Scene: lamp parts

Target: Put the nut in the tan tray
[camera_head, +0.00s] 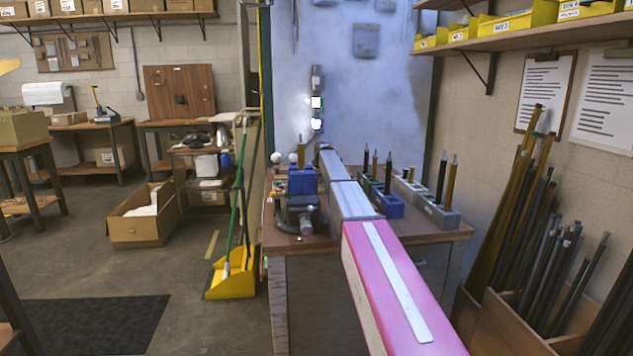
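I cannot make out a nut or a tan tray in the head view. The wooden worktable (437,233) stands in the middle. On its left is a dark clamp-like device (300,214) with a blue block (301,182) on it. On its right are a blue holder (388,204) and a grey holder (437,212), each with upright rods. A long pink and grey form runs from the lower right over the table and hides its middle. My gripper's fingers do not show, so what they hold is hidden.
A yellow dustpan (232,279) with a green-handled broom stands left of the table. An open brown box (146,216) sits on the floor farther left. Wooden bins of long rods (515,325) stand at the right wall. The floor at left is mostly clear around a dark mat (95,322).

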